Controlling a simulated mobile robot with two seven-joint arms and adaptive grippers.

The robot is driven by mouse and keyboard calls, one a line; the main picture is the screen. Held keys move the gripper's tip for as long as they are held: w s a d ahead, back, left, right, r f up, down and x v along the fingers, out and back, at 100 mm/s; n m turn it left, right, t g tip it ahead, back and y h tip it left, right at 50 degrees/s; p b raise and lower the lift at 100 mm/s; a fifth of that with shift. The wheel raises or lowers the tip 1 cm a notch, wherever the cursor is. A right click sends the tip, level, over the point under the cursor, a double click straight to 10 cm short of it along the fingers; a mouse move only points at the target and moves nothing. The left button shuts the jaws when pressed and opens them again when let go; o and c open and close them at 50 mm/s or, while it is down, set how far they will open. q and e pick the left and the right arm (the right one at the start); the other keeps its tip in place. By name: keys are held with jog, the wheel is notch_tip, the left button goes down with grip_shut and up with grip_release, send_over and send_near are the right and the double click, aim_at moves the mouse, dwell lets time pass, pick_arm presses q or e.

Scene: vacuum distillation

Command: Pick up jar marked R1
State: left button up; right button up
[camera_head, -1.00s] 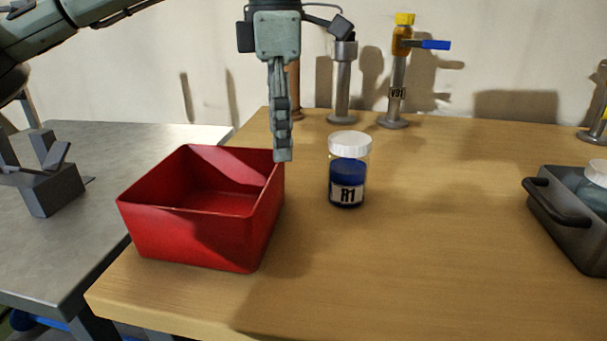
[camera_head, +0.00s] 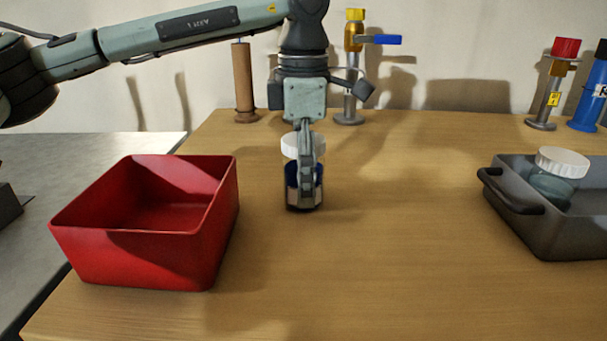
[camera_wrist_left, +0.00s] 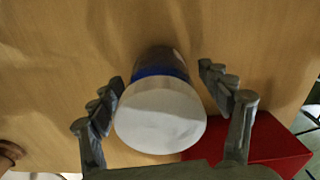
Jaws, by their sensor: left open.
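The jar R1 (camera_head: 290,172) has a white lid and dark blue contents. It stands upright on the wooden table, partly hidden behind my left gripper (camera_head: 306,200) in the head view, and its label is covered. In the left wrist view the jar's white lid (camera_wrist_left: 160,115) lies between the two spread fingers of my left gripper (camera_wrist_left: 165,95). There is a visible gap on each side of the jar. The left gripper is open and pointing down at the jar. My right gripper is in no view.
A red open box (camera_head: 206,245) stands left of the jar. A dark grey tray (camera_head: 575,232) with a handle holds a clear white-lidded jar (camera_head: 558,175) at the right. A yellow-topped valve post (camera_head: 352,65) stands behind. The table between jar and tray is clear.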

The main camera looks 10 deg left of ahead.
pick_arm(q)
jog(key=c, duration=1.3)
jog(key=shift+r, duration=0.1)
jog(key=shift+c, duration=0.9)
